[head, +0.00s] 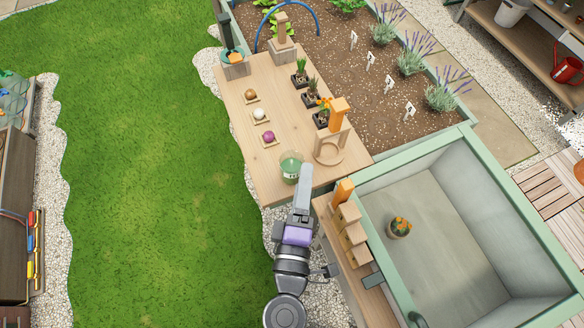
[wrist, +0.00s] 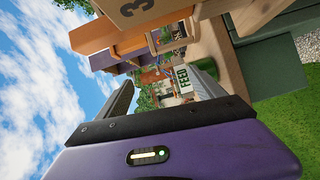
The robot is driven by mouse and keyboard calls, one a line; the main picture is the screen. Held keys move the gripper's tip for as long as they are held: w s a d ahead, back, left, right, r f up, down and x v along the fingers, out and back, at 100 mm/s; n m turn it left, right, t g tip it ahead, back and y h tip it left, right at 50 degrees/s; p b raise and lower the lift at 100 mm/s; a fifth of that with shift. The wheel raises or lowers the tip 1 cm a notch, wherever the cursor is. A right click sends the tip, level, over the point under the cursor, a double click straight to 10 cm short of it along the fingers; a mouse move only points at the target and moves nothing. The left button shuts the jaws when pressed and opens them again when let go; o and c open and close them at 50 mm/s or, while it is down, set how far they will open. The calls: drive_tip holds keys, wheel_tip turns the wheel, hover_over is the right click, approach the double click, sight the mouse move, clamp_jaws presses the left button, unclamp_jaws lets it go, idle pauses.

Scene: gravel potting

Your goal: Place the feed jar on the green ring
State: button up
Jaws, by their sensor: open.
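The feed jar (head: 290,169) is a small clear jar with green on it. It stands upright near the front edge of the wooden table in the head view. I cannot make out a green ring apart from the green at the jar.
On the table (head: 262,92) are several coloured bulbs on small squares, several potted plants (head: 300,75) and a wooden stand with a ring (head: 331,148). A stepped wooden block (head: 349,225) and a green-rimmed basin (head: 440,235) lie right of my arm. The table's left middle is clear.

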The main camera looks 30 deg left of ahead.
sight(286, 172)
drive_tip(key=a+m+h, duration=0.1)
drive_tip(key=m, duration=0.5)
drive_tip(key=s+a+m+g+h, duration=0.1)
drive_tip(key=a+m+h, duration=0.1)
drive_tip(key=m, duration=0.5)
drive_tip(key=a+m+g+h, duration=0.1)
drive_tip(key=a+m, duration=0.1)
drive_tip(key=m, duration=0.4)
drive_tip(key=shift+s+f+m+h, duration=0.3)
drive_tip(key=shift+s+f, duration=0.05)
drive_tip(key=shift+f, duration=0.05)
drive_tip(key=shift+x, duration=1.05)
drive_tip(key=x, duration=0.2)
drive_tip(key=f+p+x, duration=0.1)
drive_tip(key=x, duration=0.2)
drive_tip(key=shift+w+d+f, duration=0.15)
drive_tip(key=shift+w+f, duration=0.05)
clamp_jaws()
